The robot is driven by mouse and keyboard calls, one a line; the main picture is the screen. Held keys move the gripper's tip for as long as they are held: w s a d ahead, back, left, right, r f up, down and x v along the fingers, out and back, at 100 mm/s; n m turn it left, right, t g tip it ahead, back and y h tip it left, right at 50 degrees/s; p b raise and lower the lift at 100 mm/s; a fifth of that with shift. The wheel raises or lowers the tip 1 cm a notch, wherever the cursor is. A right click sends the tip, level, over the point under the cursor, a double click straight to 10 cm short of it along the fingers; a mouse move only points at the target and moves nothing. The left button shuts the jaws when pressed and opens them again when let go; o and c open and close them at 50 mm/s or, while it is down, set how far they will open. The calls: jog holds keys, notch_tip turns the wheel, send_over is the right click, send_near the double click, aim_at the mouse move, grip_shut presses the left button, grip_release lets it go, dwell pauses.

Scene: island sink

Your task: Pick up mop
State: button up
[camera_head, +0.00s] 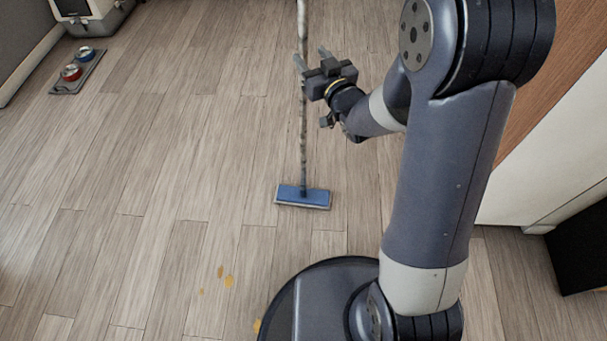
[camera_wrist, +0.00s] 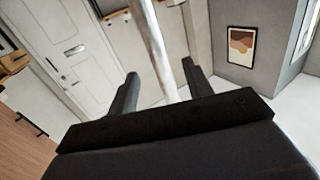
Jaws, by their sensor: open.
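The mop stands upright on the floor, its blue flat head (camera_head: 303,197) down and its thin pole (camera_head: 303,150) rising past the top edge in the head view. My gripper (camera_head: 312,56) is open at the pole, high above the mop head. In the wrist view the pale pole (camera_wrist: 158,45) runs between the two dark fingers of my gripper (camera_wrist: 160,88), with gaps on both sides. The fingers do not appear closed on it. The gripper's body hides the lower part of the pole in the wrist view.
A tray (camera_head: 78,75) with a red bowl and a blue bowl lies on the floor at the upper left, near a pet carrier (camera_head: 92,14). Orange spots (camera_head: 226,279) mark the floor near my base. A cabinet (camera_head: 560,150) stands at right.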

aim_at(306, 47)
jog(key=shift+r+x, duration=0.2)
jog(key=shift+x, duration=2.5)
jog(key=c, duration=0.9)
jog(key=shift+r, duration=0.15)
jog(key=shift+c, duration=0.5)
